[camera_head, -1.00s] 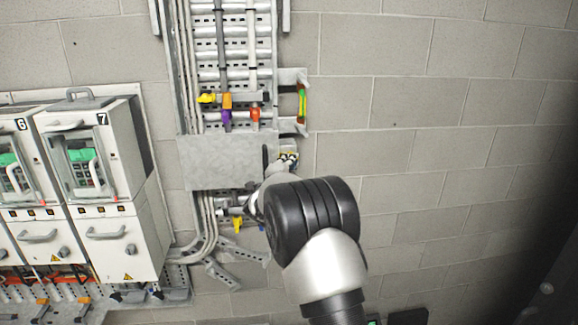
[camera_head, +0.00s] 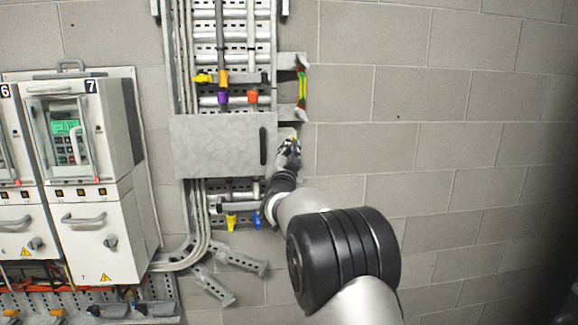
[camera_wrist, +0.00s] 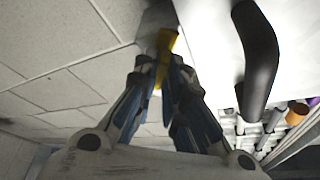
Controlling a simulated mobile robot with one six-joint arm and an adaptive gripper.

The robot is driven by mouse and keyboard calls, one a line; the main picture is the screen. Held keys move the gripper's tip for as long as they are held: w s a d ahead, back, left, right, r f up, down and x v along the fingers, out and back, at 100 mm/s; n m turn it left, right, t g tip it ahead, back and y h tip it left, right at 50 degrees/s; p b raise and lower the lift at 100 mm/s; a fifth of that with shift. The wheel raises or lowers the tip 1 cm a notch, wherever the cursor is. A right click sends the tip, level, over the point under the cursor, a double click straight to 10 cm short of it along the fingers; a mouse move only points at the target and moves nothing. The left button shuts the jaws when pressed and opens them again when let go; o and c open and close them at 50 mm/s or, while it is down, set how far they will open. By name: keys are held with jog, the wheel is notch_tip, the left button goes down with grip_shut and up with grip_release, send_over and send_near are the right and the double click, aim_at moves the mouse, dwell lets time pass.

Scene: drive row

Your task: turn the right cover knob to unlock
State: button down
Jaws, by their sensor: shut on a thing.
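The grey cover plate (camera_head: 215,150) is closed flat on the wall rack, with a black upright handle (camera_head: 263,147) near its right edge. My gripper (camera_head: 291,150) is just right of that edge. In the wrist view my gripper's (camera_wrist: 165,68) two fingers are closed around a yellow knob (camera_wrist: 166,42) beside the pale cover (camera_wrist: 208,35). The black handle (camera_wrist: 258,55) stands to the right of it. The fingers hide much of the knob, so I cannot tell its turn angle.
Yellow, orange and purple fittings (camera_head: 224,85) sit on the rack above the cover. A green-yellow strap (camera_head: 301,88) hangs at upper right. Cabinet 7 (camera_head: 92,230) stands at left. The block wall on the right is bare.

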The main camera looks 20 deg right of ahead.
jog(key=shift+s+d+f+n+t+y+b, duration=0.1)
jog(key=shift+n+t+y+b, duration=0.5)
jog(key=shift+n+b, duration=0.9)
jog(key=shift+w+d+f+n+t+y+b, duration=0.1)
jog(key=shift+n+t+y+b, duration=0.25)
jog(key=shift+n+y+b, duration=1.1)
jog(key=shift+s+d+n+t+y+b, duration=0.1)
jog(key=shift+n+t+y+b, duration=0.25)
jog(key=shift+n+b, duration=1.2)
jog(key=shift+n+p, duration=0.45)
jog(key=shift+n, duration=0.25)
jog(key=c, duration=1.7)
grip_release()
jog(key=shift+o, duration=0.2)
jog(key=shift+r, duration=0.1)
jog(key=v, duration=1.2)
